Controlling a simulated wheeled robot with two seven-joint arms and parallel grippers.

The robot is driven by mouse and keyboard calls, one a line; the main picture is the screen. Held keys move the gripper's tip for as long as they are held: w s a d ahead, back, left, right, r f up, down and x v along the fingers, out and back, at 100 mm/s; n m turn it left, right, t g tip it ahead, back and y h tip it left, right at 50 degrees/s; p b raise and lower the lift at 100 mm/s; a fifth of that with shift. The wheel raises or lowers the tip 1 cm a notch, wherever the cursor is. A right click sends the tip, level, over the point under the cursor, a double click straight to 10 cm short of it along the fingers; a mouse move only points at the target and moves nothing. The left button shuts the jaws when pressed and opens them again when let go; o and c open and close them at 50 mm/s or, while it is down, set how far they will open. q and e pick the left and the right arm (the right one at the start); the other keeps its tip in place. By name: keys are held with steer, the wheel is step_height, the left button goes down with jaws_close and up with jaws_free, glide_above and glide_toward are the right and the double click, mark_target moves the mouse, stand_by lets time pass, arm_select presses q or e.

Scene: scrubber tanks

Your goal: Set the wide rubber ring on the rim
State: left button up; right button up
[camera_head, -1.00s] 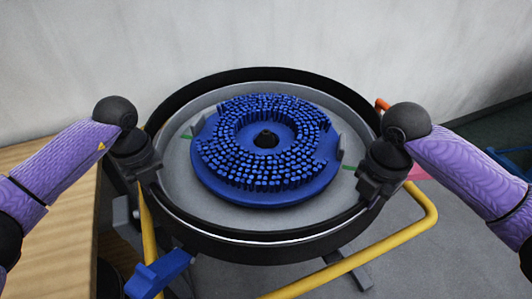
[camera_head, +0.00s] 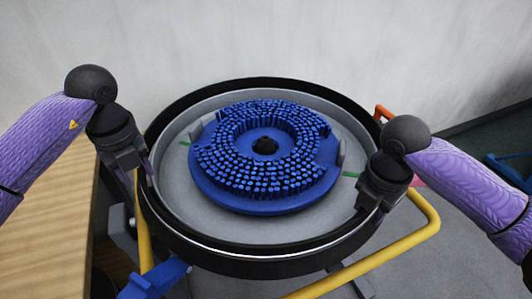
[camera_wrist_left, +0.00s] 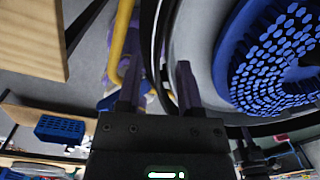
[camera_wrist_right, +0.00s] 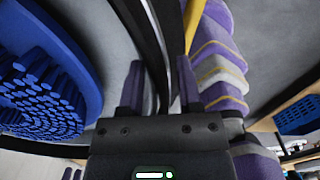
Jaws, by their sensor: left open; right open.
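The wide rubber ring (camera_head: 262,84) is a black band around the top of the round grey tank (camera_head: 176,195). It looks roughly level; I cannot tell whether it is seated all the way round. My left gripper (camera_head: 146,172) is open at the ring's left side. In the left wrist view, its spread fingers (camera_wrist_left: 158,88) have the ring's dark edge running near and between them. My right gripper (camera_head: 366,207) is open at the ring's right side. In the right wrist view, the black band (camera_wrist_right: 152,50) passes between its spread fingers (camera_wrist_right: 160,88).
A blue brush disc (camera_head: 265,203) with upright bristles lies inside the tank. A yellow bar (camera_head: 392,246) curves around the front right. A blue lever (camera_head: 155,279) sticks out at front left. A wooden table (camera_head: 55,215) stands at left, and a pale wall is behind.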

arm_select(q)
steer(key=shift+r, duration=0.65)
arm_select(e)
steer(key=shift+r, duration=0.2)
arm_select(q)
steer(key=shift+a+r, duration=0.15)
steer(key=shift+r, duration=0.2)
arm_select(e)
step_height(320, 180, up, 12)
steer(key=shift+f, duration=0.2)
arm_select(q)
steer(key=shift+s, duration=0.1)
arm_select(e)
steer(key=shift+s, duration=0.1)
